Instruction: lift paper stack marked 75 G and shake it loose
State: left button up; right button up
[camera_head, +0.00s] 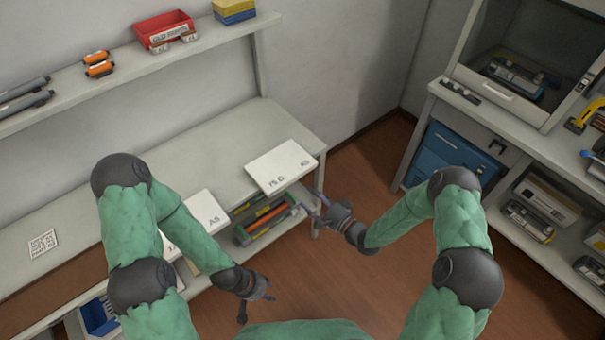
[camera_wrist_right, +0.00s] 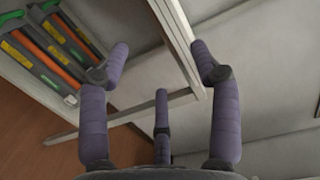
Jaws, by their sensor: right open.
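The paper stack marked 75 G (camera_head: 281,165) lies flat on the right end of the long table, at its front edge. The print also shows "A3" or similar, too small to be sure. My right gripper (camera_head: 318,208) is in front of and below the stack's right side, apart from it. In the right wrist view my right gripper (camera_wrist_right: 162,62) has its fingers spread with nothing held. My left gripper (camera_head: 257,300) hangs in front of the table, away from the 75 G stack. Its fingers look spread and empty.
Another paper stack marked A5 (camera_head: 203,222) lies to the left, partly behind my left arm. Toner cartridges (camera_head: 264,216) sit on the lower shelf; they also show in the right wrist view (camera_wrist_right: 45,55). The table leg (camera_head: 316,200) stands near my right gripper. The floor (camera_head: 345,275) is clear.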

aim_at(294, 181)
jog(key=x, duration=0.3)
jog(key=r+b+x, duration=0.1)
jog(key=x, duration=0.2)
jog(key=b+x, duration=0.1)
jog(key=x, duration=0.2)
jog(key=shift+w+a+r, duration=0.1)
jog(key=shift+a+r, duration=0.1)
jog(key=shift+a, duration=0.15)
jog(key=shift+w+a+b, duration=0.3)
jog(key=shift+w, duration=0.1)
grip_shut()
jog(key=shift+r, duration=0.15)
